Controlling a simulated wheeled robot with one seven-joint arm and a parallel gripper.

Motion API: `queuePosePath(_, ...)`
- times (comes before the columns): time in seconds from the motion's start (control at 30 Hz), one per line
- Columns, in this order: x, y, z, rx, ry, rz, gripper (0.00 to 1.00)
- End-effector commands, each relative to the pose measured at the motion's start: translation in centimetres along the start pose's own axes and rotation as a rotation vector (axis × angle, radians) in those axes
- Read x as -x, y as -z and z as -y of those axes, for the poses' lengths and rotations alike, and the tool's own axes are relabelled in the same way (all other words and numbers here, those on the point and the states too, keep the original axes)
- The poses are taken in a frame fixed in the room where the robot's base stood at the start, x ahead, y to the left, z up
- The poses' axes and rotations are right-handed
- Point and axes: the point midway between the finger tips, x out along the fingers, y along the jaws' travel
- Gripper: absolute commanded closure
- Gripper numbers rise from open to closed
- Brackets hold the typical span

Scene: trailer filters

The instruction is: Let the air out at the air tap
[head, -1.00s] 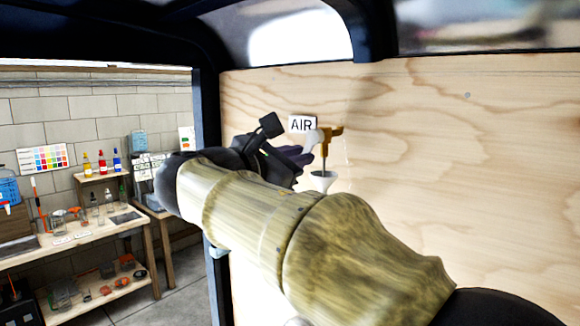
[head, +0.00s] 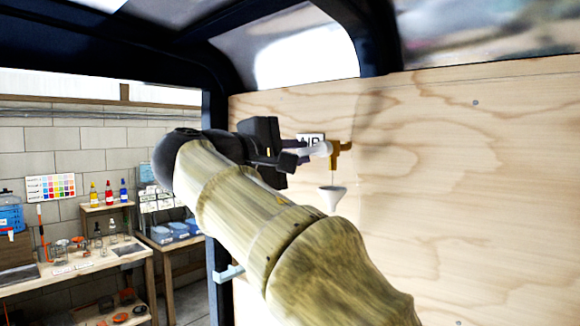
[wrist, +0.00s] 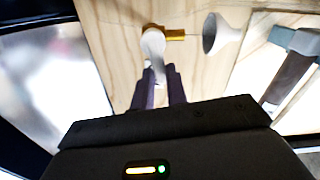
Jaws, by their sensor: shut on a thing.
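The air tap (head: 343,152) is a brass fitting on the plywood wall, with a white lever (head: 319,149) pointing left and roughly level in the head view. My gripper (head: 301,155) is shut on the lever's free end. The wrist view shows the two dark fingers (wrist: 161,80) around the white lever (wrist: 154,47), beside the brass body (wrist: 174,33). The AIR sign (head: 311,137) is behind the lever and partly hidden.
The plywood wall (head: 470,200) is bare to the right of the tap. A window (head: 305,55) is above.

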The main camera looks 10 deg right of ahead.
Motion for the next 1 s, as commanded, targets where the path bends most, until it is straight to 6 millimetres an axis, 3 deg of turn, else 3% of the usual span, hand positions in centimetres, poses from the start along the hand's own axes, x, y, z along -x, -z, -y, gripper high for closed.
queuePosePath(0.33,-0.1,-0.17,-0.68,-0.185,-0.002,0.003,1.0)
queuePosePath(0.87,-0.1,-0.25,-0.88,-0.219,-0.003,0.004,1.0)
queuePosePath(0.9,-0.1,-0.25,-0.88,-0.219,-0.003,0.004,0.8)
queuePosePath(1.0,-0.08,-0.21,-0.85,-0.218,-0.002,0.003,0.64)
